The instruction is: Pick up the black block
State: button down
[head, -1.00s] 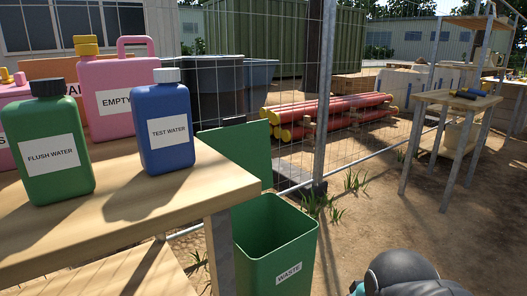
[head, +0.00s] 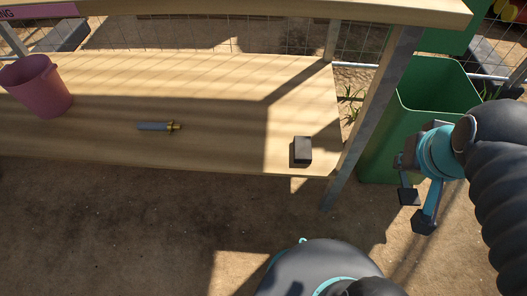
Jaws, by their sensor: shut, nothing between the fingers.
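The black block (head: 303,151) lies on the lower wooden shelf (head: 215,100), near its front right corner, in a sunlit patch. My gripper (head: 416,208) is at the right of the head view, to the right of the shelf and apart from the block. It points down, shut and empty. Nothing covers the block.
A pink bucket (head: 38,86) and a small grey tool with a brass end (head: 158,126) are on the same shelf. The upper tabletop (head: 250,10) overhangs behind. A metal leg (head: 372,105) and a green bin (head: 385,145) stand right of the shelf. Bare ground lies in front.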

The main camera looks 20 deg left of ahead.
aim_at(302, 152)
jog(key=z, duration=2.6)
jog(key=k, duration=1.65)
jog(key=u, duration=1.75)
